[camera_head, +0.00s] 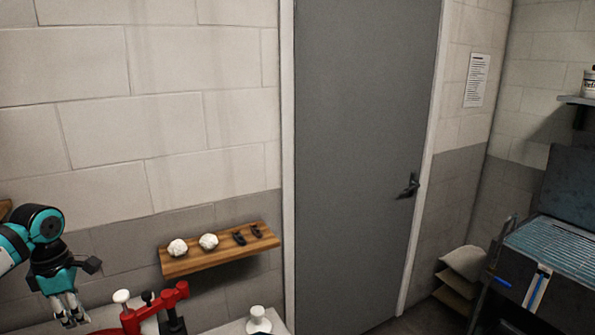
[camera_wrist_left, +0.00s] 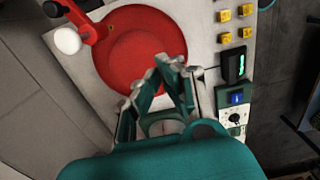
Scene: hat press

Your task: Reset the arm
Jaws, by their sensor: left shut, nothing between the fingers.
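My left gripper (camera_head: 71,310) hangs at the lower left of the head view, fingers pointing down. It is shut and empty. In the left wrist view my left gripper (camera_wrist_left: 160,75) is in front of a round red plate (camera_wrist_left: 125,35) of the press. The press has a red lever arm (camera_wrist_left: 78,18) with a white knob (camera_wrist_left: 67,41). In the head view the red press frame (camera_head: 150,312) and its white knob (camera_head: 121,296) stand to the right of the gripper, apart from it. My right gripper is not in view.
A wooden shelf (camera_head: 215,262) on the wall holds two white lumpy items and two dark items. A white knobbed object (camera_head: 259,320) is at the bottom. A grey door (camera_head: 365,150) fills the middle. A dark machine (camera_head: 545,265) stands right. Yellow buttons (camera_wrist_left: 224,16) flank the plate.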

